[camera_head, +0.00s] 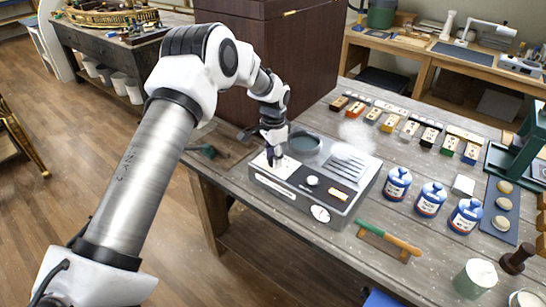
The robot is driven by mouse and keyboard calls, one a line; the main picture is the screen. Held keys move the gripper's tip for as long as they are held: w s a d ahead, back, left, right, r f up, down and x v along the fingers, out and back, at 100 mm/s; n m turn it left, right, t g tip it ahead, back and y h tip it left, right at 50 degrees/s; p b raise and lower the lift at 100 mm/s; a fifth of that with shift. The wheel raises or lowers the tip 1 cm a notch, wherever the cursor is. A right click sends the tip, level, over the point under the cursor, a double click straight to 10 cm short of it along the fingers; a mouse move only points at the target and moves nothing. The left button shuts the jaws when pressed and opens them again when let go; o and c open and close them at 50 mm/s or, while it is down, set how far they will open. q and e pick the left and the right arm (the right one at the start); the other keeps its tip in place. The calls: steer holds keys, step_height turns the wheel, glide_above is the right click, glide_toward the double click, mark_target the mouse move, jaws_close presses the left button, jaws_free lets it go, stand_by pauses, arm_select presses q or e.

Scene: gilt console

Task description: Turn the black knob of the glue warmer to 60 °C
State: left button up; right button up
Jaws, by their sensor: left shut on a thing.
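The glue warmer (330,200) is a grey box near the table's front left. It has a round dark well and a slotted vent on top. A pale dial plate (287,167) lies at its left front, a white knob (312,181) beside it, and a round white gauge (320,213) on the front right. My left gripper (271,160) points down at the dial plate and is shut on the black knob there. The fingers mostly hide the knob. Its pointer and the scale marks are too small to read. My right gripper is out of view.
A dark wooden chest (255,65) stands close behind my left arm. Several blue-and-white jars (397,185) stand right of the warmer. A green-and-orange handled tool (388,239) lies in front of them. A row of sample blocks (405,129) lies behind.

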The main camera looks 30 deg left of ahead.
arm_select(q)
steer(key=shift+s+f, duration=0.15)
steer(key=shift+f, duration=0.05)
steer(key=o, duration=1.2)
steer(key=shift+c, duration=0.2)
steer(key=shift+w+d, duration=0.1)
steer(key=shift+w, duration=0.15)
step_height(320, 180, up, 12)
